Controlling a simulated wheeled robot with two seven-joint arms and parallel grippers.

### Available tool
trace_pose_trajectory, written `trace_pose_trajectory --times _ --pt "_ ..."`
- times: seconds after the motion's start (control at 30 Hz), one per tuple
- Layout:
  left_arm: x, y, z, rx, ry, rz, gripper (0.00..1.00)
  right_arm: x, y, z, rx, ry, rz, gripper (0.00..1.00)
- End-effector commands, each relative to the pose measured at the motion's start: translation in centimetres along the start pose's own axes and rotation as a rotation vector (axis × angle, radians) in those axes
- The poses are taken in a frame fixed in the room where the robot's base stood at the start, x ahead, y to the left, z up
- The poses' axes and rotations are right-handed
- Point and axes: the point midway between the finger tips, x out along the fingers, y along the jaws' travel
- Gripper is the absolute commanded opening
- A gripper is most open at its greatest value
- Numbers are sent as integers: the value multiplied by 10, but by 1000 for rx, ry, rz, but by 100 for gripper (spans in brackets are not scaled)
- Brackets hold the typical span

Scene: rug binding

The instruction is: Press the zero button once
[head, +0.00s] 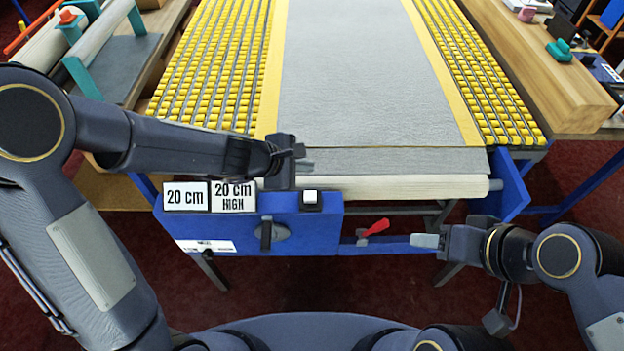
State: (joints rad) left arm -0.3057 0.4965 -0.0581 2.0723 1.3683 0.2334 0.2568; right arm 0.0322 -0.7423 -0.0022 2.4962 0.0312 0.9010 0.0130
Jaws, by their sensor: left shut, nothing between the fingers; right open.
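A white square button (311,196) in a black housing sits on top of the blue control box at the front of the table; it is the likely zero button, but I see no label on it. My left gripper (306,166) is shut and empty, just behind and above the button in the picture. A gap shows between its fingertips and the button. My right gripper (424,241) is open and empty, low at the right of the box.
The blue box (330,233) carries a black knob (266,234). A red lever (377,227) is left of my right gripper. Behind lies a grey rug (350,70) with yellow edges between yellow roller beds (215,70). A pale roll (420,187) spans the front.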

Motion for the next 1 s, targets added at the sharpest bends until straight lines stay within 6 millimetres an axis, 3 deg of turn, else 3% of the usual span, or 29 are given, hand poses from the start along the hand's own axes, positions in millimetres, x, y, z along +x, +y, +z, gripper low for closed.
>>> trace_pose_trajectory --times 0.57,1.0 --pt "10 -4 -4 -29 11 -8 0 3 1 2 0 0 0 53" --pt "46 -32 -30 -29 10 -8 0 44 20 22 0 0 0 53"
